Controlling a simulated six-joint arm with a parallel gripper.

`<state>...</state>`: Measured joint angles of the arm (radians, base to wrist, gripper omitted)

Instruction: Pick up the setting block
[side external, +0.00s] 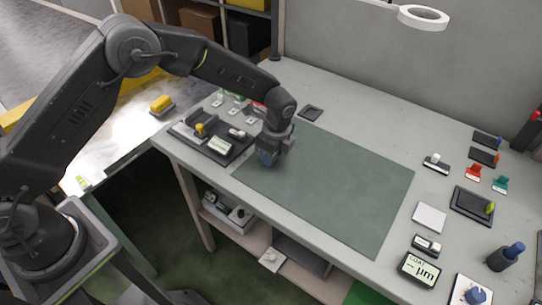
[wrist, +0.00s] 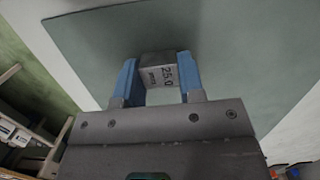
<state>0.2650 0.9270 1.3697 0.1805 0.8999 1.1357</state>
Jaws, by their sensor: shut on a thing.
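My gripper (side external: 267,158) is over the left end of the green mat (side external: 340,190) on the grey bench. In the wrist view my gripper (wrist: 158,80) has its two blue fingers shut on the setting block (wrist: 160,71), a small grey block with a pale face marked "25.0" and smaller print. The block sits between the fingertips with the mat behind it. In the side view the block is hidden by the gripper, and I cannot tell how far it is above the mat.
A dark tray (side external: 238,151) with a yellow-topped piece and a small display stands left of my gripper. A "COAT" display (side external: 419,270), a white square (side external: 429,217) and a dark tray (side external: 472,206) stand at the right. The mat's middle is clear.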

